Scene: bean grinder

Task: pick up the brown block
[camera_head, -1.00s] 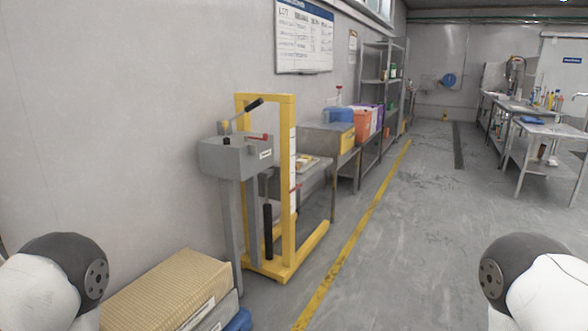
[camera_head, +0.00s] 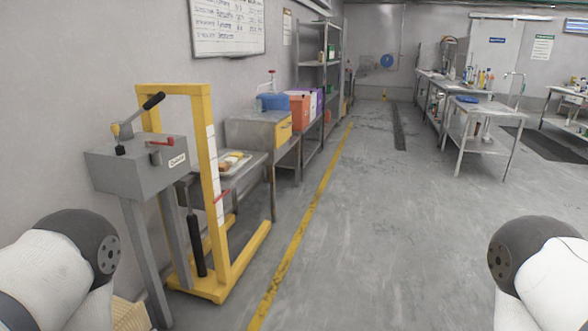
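I cannot make out a brown block for certain. A tray (camera_head: 243,169) on the low steel table behind the yellow frame holds small brown and yellow items, too small to identify. My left arm shows at the lower left and my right arm at the lower right. Both grippers are outside the picture.
A grey box machine (camera_head: 135,168) on legs and a yellow lift frame (camera_head: 208,190) stand close at left. Steel tables with an orange bin (camera_head: 299,112) and a blue bin (camera_head: 273,102) line the wall. A steel table (camera_head: 490,108) stands at right. The middle floor is clear.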

